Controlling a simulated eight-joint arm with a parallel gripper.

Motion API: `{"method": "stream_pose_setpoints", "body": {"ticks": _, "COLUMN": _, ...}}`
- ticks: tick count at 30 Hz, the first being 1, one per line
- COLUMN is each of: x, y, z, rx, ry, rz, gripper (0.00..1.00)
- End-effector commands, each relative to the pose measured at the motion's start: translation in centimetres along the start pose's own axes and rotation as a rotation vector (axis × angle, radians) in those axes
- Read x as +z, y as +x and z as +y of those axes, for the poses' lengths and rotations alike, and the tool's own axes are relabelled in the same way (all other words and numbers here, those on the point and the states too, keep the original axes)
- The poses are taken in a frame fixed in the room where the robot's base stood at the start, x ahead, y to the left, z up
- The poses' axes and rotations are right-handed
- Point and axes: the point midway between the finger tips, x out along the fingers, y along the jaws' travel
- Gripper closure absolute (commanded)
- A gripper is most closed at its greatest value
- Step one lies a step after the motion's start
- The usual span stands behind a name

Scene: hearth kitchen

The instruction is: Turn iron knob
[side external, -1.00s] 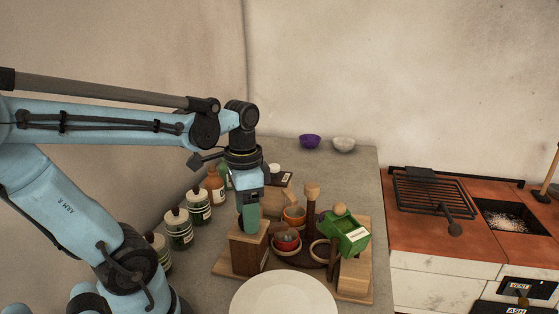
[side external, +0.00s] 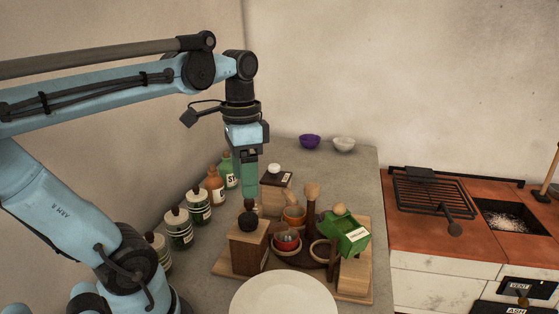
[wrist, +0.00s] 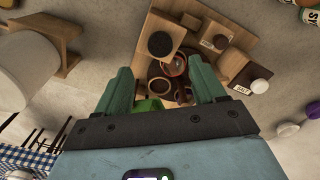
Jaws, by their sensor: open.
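A dark round knob (side external: 248,221) sits on top of a wooden box (side external: 246,249) at the left end of a wooden board. In the wrist view the dark knob (wrist: 160,43) shows as a black disc near the top middle. My gripper (side external: 249,196) points down just above the knob. Its green fingers are spread with nothing held between them, as the wrist view of my gripper (wrist: 161,68) shows. A narrow gap seems to lie between the fingertips and the knob.
Jars (side external: 179,228) line the counter's left. The stove (side external: 470,238) is far right.

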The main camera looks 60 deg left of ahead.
Motion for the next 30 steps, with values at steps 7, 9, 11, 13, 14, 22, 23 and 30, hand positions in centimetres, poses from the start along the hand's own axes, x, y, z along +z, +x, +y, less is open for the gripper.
{"method": "stream_pose_setpoints", "body": {"ticks": 7, "x": 0.0, "y": -3.0, "z": 0.0, "rx": 0.0, "ry": 0.0, "rz": 0.0, "gripper": 0.31}}
{"method": "stream_pose_setpoints", "body": {"ticks": 9, "x": 0.0, "y": -3.4, "z": 0.0, "rx": 0.0, "ry": 0.0, "rz": 0.0, "gripper": 0.31}}
{"method": "stream_pose_setpoints", "body": {"ticks": 11, "x": 0.0, "y": -3.6, "z": 0.0, "rx": 0.0, "ry": 0.0, "rz": 0.0, "gripper": 0.31}}
{"method": "stream_pose_setpoints", "body": {"ticks": 13, "x": 0.0, "y": -3.8, "z": 0.0, "rx": 0.0, "ry": 0.0, "rz": 0.0, "gripper": 0.31}}
{"method": "stream_pose_setpoints", "body": {"ticks": 14, "x": 0.0, "y": -3.8, "z": 0.0, "rx": 0.0, "ry": 0.0, "rz": 0.0, "gripper": 0.31}}
{"method": "stream_pose_setpoints", "body": {"ticks": 22, "x": -0.1, "y": -3.6, "z": 0.0, "rx": -0.003, "ry": -0.001, "rz": 0.005, "gripper": 0.31}}
{"method": "stream_pose_setpoints", "body": {"ticks": 23, "x": -0.2, "y": -3.4, "z": 0.1, "rx": -0.007, "ry": -0.003, "rz": 0.013, "gripper": 0.31}}
{"method": "stream_pose_setpoints", "body": {"ticks": 30, "x": -4.4, "y": 2.9, "z": 2.7, "rx": -0.093, "ry": -0.082, "rz": 0.284, "gripper": 0.31}}
